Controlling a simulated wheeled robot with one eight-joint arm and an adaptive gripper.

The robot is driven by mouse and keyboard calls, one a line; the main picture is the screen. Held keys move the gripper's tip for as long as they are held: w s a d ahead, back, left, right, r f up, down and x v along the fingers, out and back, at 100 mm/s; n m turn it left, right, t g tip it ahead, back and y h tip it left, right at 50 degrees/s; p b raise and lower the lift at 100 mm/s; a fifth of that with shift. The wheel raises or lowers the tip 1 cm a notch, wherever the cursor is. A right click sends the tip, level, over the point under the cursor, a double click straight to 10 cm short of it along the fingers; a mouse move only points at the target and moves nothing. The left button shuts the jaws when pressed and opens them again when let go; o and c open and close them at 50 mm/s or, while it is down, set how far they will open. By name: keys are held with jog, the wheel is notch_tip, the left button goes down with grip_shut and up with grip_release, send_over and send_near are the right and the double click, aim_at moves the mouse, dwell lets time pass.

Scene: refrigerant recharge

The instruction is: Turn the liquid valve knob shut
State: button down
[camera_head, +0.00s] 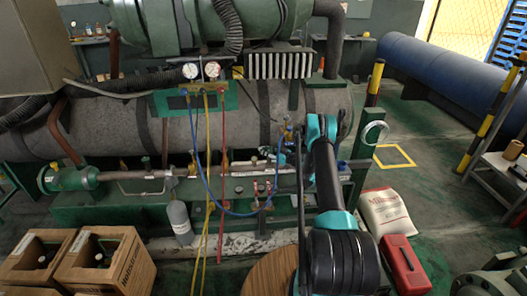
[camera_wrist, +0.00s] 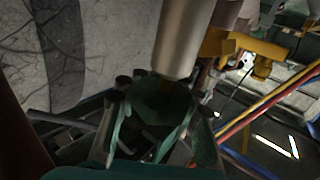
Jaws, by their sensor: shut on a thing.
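My gripper (camera_head: 270,153) reaches in at the pipework right of the gauge panel in the head view. A yellow valve fitting (camera_wrist: 262,66) stands right of the fingers in the wrist view.
A gauge set (camera_head: 201,71) hangs on the green frame, with blue, yellow and red hoses (camera_head: 222,165) below it. Small red-handled valves (camera_head: 262,190) sit below my gripper.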

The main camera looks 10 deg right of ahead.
jog(key=shift+m+t+h, duration=0.3)
jog(key=shift+t, duration=0.1)
jog(key=shift+w+d+m+t+h, duration=0.2)
jog(key=shift+d+m+t+h, duration=0.1)
jog(key=shift+m+t+h, duration=0.7)
jog(key=shift+w+d+m+t+h, duration=0.25)
jog(key=shift+m+t+h, duration=0.5)
jog(key=shift+h, duration=0.45)
jog(key=shift+w+d+m+t+h, duration=0.2)
jog(key=shift+d+m+t+h, duration=0.1)
jog(key=shift+m+t+h, duration=0.6)
jog(key=shift+h, duration=0.4)
jog(key=c, duration=1)
grip_release()
jog(key=shift+f, duration=0.1)
jog(key=shift+y, duration=0.3)
